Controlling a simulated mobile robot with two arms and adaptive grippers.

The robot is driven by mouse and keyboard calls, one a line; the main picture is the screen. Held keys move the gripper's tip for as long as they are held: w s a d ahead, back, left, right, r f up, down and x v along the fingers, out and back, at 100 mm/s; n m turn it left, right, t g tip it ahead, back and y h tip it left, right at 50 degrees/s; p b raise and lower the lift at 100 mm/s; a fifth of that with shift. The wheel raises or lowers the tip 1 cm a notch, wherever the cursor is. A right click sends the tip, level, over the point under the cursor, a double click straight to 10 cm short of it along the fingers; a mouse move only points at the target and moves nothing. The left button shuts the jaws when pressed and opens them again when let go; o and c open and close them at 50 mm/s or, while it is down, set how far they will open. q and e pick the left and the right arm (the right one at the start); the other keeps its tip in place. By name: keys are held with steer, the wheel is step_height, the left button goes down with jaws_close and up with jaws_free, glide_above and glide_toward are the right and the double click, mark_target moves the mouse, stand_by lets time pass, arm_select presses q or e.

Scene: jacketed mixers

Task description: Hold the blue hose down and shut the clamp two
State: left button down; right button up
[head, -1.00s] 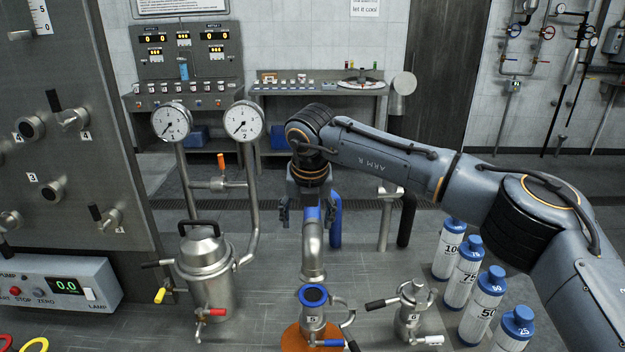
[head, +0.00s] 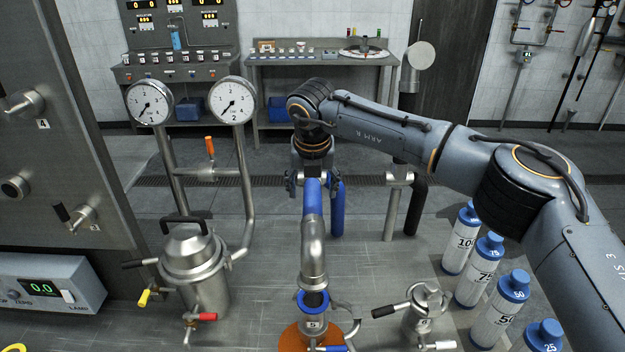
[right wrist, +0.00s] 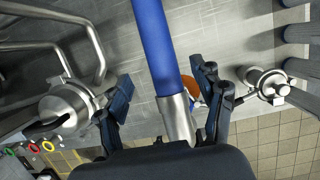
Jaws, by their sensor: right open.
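The blue hose (head: 312,197) ends in a metal elbow (head: 313,250) that points down at the blue-rimmed mouth (head: 313,301) of a small vessel marked 5. The elbow's tip is at or just above the rim; I cannot tell if it is seated. My right gripper (head: 312,180) is at the upper end of the hose. In the right wrist view (right wrist: 160,78) its fingers are spread on either side of the hose, with gaps. A curved metal handle (head: 352,328) stands beside the vessel, partly cut off. I cannot read which clamp is two. My left gripper is out of view.
A lidded vessel (head: 195,268) with two gauges stands to the left. A small vessel marked 6 (head: 425,305) and several blue-capped bottles (head: 462,237) stand to the right. A grey control box (head: 45,290) is at the left edge. The metal table (head: 265,270) is bare between them.

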mark_target(312, 204)
steer(key=b+x, duration=0.2)
steer(key=x, duration=0.5)
steer(key=shift+w+b, duration=0.1)
steer(key=shift+b, duration=0.3)
steer(key=shift+w+f+b, duration=0.3)
steer(key=shift+f+b, duration=0.1)
steer(key=shift+f, duration=0.2)
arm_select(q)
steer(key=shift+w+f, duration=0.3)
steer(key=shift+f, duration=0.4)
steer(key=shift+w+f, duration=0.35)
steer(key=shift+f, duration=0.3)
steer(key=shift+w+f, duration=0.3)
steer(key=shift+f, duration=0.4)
arm_select(e)
steer(key=shift+w+f, duration=0.1)
steer(key=shift+f, duration=0.25)
steer(key=c, duration=1.1)
steer(key=shift+c, duration=0.2)
arm_select(q)
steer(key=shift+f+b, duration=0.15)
steer(key=shift+b, duration=0.2)
arm_select(e)
steer(key=shift+f, duration=0.15)
